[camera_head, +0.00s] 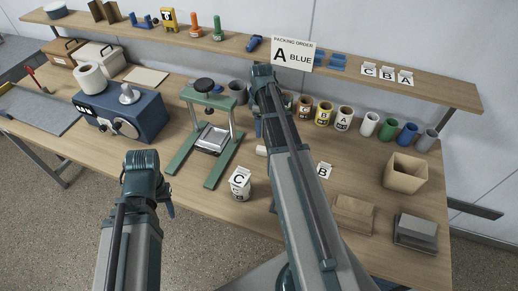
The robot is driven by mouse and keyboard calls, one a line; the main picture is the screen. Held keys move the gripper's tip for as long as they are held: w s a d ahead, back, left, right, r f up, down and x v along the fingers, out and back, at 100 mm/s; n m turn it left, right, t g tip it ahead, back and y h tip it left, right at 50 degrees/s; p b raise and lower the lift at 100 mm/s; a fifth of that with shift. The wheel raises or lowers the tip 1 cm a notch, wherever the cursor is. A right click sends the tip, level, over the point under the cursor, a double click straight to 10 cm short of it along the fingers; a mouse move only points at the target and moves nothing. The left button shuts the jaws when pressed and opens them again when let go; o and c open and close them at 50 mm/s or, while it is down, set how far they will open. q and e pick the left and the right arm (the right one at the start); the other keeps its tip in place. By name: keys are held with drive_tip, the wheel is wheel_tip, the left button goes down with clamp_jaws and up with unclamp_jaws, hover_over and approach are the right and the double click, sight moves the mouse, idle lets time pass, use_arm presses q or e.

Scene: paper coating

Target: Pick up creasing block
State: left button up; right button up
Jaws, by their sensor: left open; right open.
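Two low stepped blocks sit at the right front of the table: a tan wooden one (353,214) and a grey one (415,233). I cannot tell for sure which is the creasing block. My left gripper (152,182) is open in front of the table's front edge, far left of both blocks. My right gripper (262,92) is open over the back middle of the table, right of the green press and far from the blocks. My wrists hide most of both grippers' fingers.
A green press (206,128) and blue machine (122,118) stand left. A tan open box (404,172) is behind the blocks. The shelf (230,42) overhangs the back.

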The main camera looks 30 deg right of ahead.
drive_tip(key=b, duration=0.9)
hover_over(262, 148)
drive_tip(key=f, duration=0.8)
drive_tip(key=shift+a+f, duration=0.2)
drive_tip(key=shift+f, duration=0.05)
drive_tip(key=f+b, duration=0.5)
drive_tip(key=shift+d+f, duration=0.2)
drive_tip(key=shift+d, duration=0.1)
drive_tip(key=shift+r, duration=0.1)
drive_tip(key=shift+c, duration=0.2)
clamp_jaws()
